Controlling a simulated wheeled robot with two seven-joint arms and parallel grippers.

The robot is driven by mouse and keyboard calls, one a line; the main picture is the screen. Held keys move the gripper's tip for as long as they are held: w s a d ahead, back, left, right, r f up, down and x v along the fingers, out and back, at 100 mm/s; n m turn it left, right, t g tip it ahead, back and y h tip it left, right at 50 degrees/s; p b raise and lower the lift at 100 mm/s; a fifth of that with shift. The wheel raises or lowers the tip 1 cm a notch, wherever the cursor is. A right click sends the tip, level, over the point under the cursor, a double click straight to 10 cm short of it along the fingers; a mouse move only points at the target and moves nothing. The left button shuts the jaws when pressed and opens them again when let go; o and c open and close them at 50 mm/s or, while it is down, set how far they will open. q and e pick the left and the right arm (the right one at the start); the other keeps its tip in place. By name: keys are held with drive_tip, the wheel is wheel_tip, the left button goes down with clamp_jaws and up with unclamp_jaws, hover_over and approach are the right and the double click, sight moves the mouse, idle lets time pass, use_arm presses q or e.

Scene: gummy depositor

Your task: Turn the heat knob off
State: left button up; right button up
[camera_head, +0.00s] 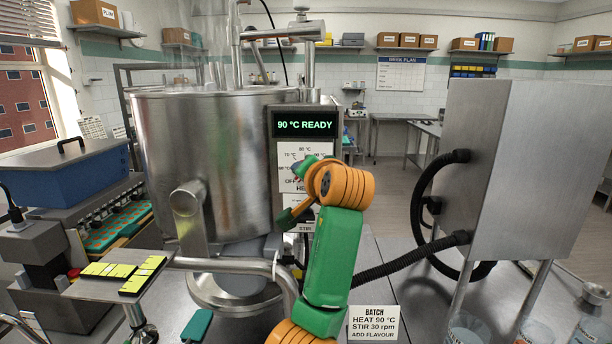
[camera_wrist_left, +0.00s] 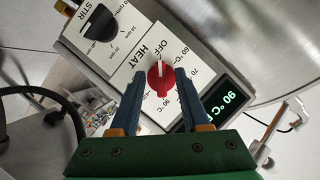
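The red heat knob (camera_wrist_left: 160,77) sits on a white plate marked HEAT, with OFF and temperature labels around it. Its white line shows on the half facing the OFF label (camera_wrist_left: 163,47). My left gripper (camera_wrist_left: 159,80) is open, its two blue fingers on either side of the knob, with a gap visible on the left side. In the head view, my green and orange left arm covers much of the control panel (camera_head: 291,150), and the knob is mostly hidden. The display (camera_head: 305,124) reads "90 °C READY". My right gripper is not in view.
The black STIR knob (camera_wrist_left: 100,22) is beside the heat plate. A large steel kettle (camera_head: 205,150) stands left of the panel. A steel cabinet (camera_head: 530,165) with black hoses stands at the right.

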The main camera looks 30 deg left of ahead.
use_arm(q)
drive_tip(key=b+v, duration=0.3)
drive_tip(key=v, duration=0.4)
idle(0.3)
